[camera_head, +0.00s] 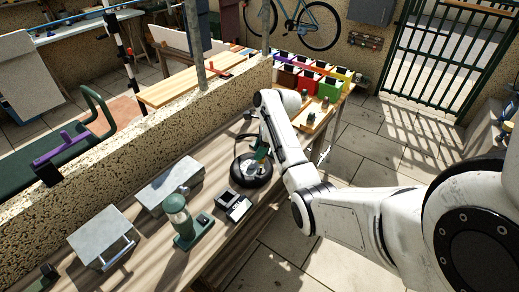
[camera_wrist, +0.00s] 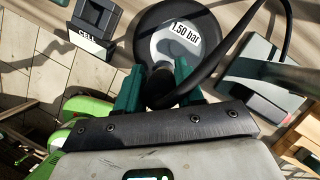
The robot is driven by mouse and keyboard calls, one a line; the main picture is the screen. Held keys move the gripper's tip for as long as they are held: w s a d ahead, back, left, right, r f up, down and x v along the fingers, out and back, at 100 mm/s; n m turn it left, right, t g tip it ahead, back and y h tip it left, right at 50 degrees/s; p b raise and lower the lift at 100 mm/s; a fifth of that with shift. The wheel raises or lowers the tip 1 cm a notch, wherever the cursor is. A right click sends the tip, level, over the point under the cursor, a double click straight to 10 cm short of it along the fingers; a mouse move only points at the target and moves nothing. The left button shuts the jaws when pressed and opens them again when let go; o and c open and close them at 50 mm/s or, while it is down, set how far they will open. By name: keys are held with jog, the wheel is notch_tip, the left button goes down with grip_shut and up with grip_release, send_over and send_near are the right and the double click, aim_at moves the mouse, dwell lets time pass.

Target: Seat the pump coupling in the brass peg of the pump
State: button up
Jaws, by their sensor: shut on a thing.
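The pump is a round black body (camera_head: 251,171) on the workbench. In the wrist view its pale face (camera_wrist: 185,38) reads 1.50 bar. My gripper (camera_head: 261,152) is right over the pump, its green fingers pointing at it; in the wrist view the fingers (camera_wrist: 158,85) are shut on a dark piece at the end of a black hose. I take this piece to be the pump coupling (camera_wrist: 160,88). The hose (camera_wrist: 225,45) curves up and to the right. The brass peg does not show; whether the coupling touches the pump I cannot tell.
A stone wall (camera_head: 130,165) runs behind the workbench (camera_head: 212,170). Coloured bins (camera_head: 305,80) stand beyond the far end.

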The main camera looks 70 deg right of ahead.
jog(key=shift+f+b, duration=1.2)
jog(key=shift+f, duration=1.4)
jog(key=o, duration=1.1)
jog(key=shift+o, duration=0.2)
jog(key=shift+r, duration=0.1)
jog(key=v, duration=1)
jog(key=shift+r+b, duration=0.25)
jog(key=shift+b, duration=0.15)
jog(key=shift+s+d, duration=0.1)
